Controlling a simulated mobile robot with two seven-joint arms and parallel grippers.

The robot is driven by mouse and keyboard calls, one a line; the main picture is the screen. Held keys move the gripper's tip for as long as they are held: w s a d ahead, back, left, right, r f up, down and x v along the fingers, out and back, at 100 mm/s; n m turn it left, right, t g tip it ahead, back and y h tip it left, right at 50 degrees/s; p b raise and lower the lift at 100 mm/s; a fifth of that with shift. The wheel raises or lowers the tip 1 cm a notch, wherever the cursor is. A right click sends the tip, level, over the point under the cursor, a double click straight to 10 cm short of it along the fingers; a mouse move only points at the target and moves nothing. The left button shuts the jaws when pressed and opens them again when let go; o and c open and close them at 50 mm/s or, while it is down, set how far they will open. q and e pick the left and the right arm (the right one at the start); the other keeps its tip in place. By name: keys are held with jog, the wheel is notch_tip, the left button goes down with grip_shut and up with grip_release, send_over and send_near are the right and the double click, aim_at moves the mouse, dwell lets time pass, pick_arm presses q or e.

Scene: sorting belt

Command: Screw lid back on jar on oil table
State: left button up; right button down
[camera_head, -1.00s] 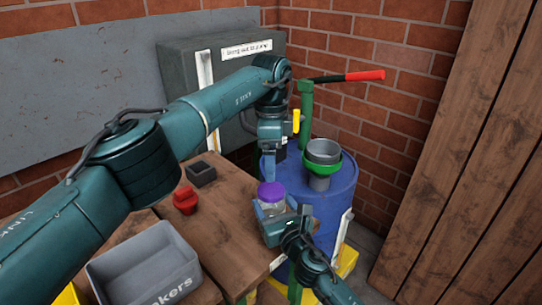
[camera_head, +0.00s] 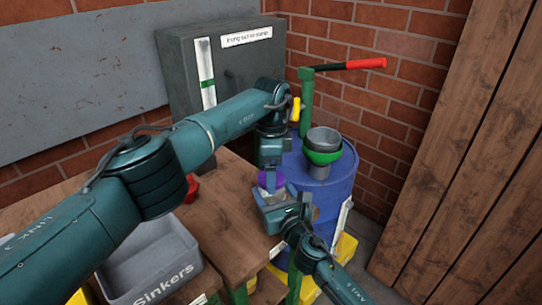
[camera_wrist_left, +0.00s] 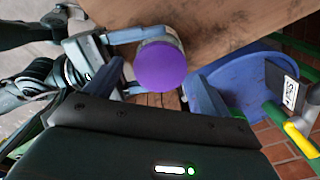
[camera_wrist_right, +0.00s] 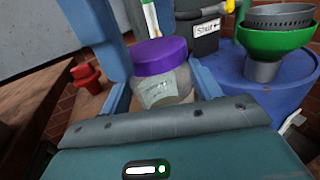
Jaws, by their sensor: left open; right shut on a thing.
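A clear glass jar (camera_wrist_right: 166,90) with a pale label is held upright between the fingers of my right gripper (camera_head: 272,198). The purple lid (camera_wrist_right: 160,57) sits on top of the jar's mouth; whether it is threaded tight I cannot tell. In the head view the lid (camera_head: 270,180) is partly hidden by my left gripper (camera_head: 271,178). My left gripper points down over the lid, its fingers open on either side. In the left wrist view the lid (camera_wrist_left: 160,66) lies between those fingers, with a gap to the right one.
A blue drum (camera_head: 334,190) with a green funnel (camera_head: 322,157) and a red-handled pump (camera_head: 365,64) stands close behind my grippers. A grey cabinet (camera_head: 185,60) is at the back.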

pick_arm(q)
jog(key=shift+f, duration=0.5)
jog(key=c, duration=1.1)
jog(key=shift+c, duration=0.2)
